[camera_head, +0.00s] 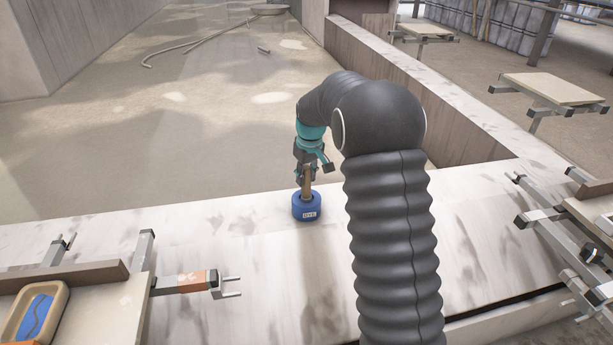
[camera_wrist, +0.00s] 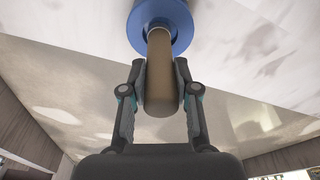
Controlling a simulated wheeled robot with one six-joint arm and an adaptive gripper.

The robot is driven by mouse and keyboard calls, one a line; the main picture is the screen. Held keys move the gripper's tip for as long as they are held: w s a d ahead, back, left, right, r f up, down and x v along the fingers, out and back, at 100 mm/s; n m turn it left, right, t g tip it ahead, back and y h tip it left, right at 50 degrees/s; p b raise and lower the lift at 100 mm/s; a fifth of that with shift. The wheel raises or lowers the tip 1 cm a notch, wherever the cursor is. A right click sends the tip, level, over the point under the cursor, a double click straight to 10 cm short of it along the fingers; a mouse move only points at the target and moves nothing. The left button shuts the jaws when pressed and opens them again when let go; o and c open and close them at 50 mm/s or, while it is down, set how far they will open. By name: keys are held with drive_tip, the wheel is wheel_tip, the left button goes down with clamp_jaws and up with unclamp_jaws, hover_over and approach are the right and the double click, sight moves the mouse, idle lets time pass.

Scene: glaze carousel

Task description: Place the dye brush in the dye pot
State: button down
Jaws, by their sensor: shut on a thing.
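The dye brush shows as a brown handle (camera_wrist: 161,80) between the fingers of my gripper (camera_wrist: 161,84). In the head view my gripper (camera_head: 306,176) is just above the pot, shut on the upright handle. The handle's far end meets the pot's opening. The bristles are hidden, and I cannot tell how deep they sit.
The ledge (camera_head: 240,235) is clear around the pot. At left, a bench holds a tan tray (camera_head: 17,325) with blue inside, near an orange bracket (camera_head: 185,281). Metal racks (camera_head: 560,232) stand at right. A large tan floor (camera_head: 190,130) lies beyond.

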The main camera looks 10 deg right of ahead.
drive_tip(key=shift+f, duration=0.15)
drive_tip(key=c, duration=0.9)
unclamp_jaws()
drive_tip(key=shift+o, duration=0.2)
wheel_tip(320, 180, up, 12)
drive_tip(key=s, duration=0.2)
drive_tip(key=s+r, duration=0.5)
drive_tip(key=s, duration=0.3)
drive_tip(key=s+f+m+t, duration=0.2)
drive_tip(key=s+m+t, duration=0.1)
drive_tip(key=s, duration=2.7)
drive_tip(key=shift+s+f+m+t+h, duration=0.3)
drive_tip(key=shift+m+t, duration=0.1)
drive_tip(key=shift+m, duration=0.3)
